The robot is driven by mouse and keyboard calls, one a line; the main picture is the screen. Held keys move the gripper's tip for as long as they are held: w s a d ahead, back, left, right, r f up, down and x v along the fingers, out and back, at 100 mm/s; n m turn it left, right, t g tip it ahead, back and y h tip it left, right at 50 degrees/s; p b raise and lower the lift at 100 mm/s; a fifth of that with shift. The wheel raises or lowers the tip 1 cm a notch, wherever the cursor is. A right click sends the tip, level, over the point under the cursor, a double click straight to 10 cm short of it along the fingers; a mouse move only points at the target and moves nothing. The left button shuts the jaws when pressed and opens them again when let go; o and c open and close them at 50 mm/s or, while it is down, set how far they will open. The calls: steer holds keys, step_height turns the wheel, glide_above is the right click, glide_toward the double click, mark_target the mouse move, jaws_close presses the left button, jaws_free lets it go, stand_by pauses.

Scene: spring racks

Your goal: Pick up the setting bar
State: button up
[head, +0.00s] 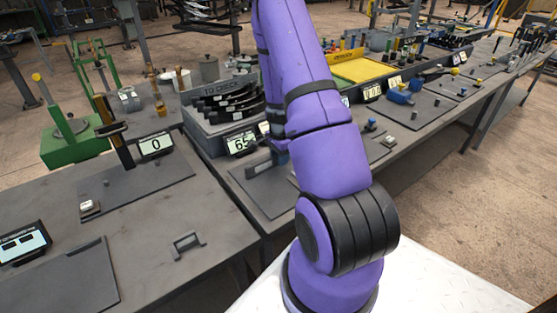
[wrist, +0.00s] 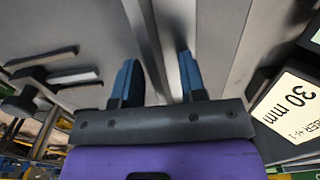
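My gripper (wrist: 158,66) shows in the wrist view with two blue fingers apart. A long grey bar-like strip (wrist: 174,25) with a dark side runs between and beyond the fingers. I cannot tell whether it is the setting bar, or whether a finger touches it. Gaps show between the fingers, and nothing is clearly clamped. In the head view my purple arm covers most of the gripper area. A grey bar-shaped piece (head: 262,162) lies beside the arm above a dark mat; its identity is unclear.
In the head view, a TO CHECK rack (head: 225,105) stands behind, and a bracket (head: 187,244) lies on the left bench.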

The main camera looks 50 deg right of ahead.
jaws_close()
stand_by(1.4)
